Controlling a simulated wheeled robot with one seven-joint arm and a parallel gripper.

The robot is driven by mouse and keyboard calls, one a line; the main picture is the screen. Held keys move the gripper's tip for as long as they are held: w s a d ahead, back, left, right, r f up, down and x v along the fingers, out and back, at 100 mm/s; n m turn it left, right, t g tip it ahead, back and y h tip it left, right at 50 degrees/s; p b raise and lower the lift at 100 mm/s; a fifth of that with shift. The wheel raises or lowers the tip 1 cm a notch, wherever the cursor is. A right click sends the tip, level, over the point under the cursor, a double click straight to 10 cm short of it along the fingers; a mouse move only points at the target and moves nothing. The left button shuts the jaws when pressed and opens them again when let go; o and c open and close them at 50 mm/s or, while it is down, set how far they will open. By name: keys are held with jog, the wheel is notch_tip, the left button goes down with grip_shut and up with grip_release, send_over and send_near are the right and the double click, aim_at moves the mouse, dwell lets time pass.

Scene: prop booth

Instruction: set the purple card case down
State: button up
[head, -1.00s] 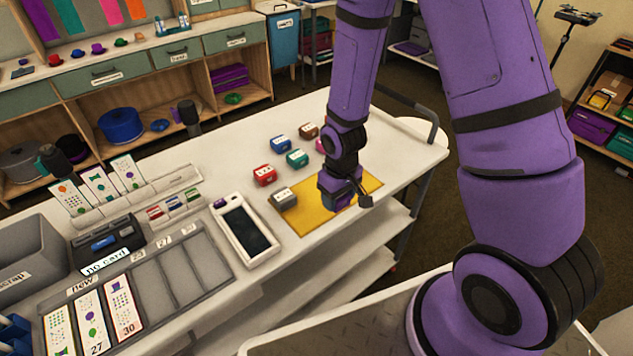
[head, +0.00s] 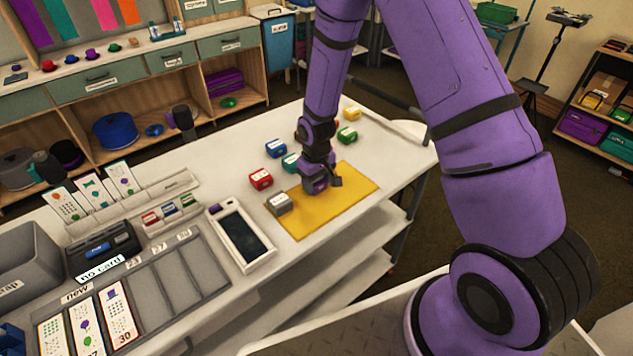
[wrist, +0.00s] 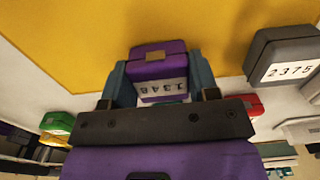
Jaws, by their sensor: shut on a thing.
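The purple card case (wrist: 158,62) is in the wrist view, gripped between the two teal-grey fingers of my gripper (wrist: 160,85). Its pale label carries a number that looks upside down from here. Behind it in that view is the yellow mat (wrist: 60,40). In the head view my gripper (head: 317,187) is low over the back edge of the yellow mat (head: 350,188). There the case is hard to tell from my purple wrist. I cannot tell whether the case touches the mat.
A grey case (head: 279,203), labelled 2375 in the wrist view (wrist: 288,58), sits at the mat's left end. Red (head: 261,179), blue (head: 276,148), teal (head: 291,161), green (head: 347,135) and yellow (head: 351,114) cases stand behind. The mat's right part is clear.

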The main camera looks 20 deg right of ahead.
jog(key=shift+f, duration=0.2)
jog(key=shift+f, duration=0.1)
jog(key=o, duration=0.9)
notch_tip(320, 180, up, 12)
jog(key=shift+r, duration=0.2)
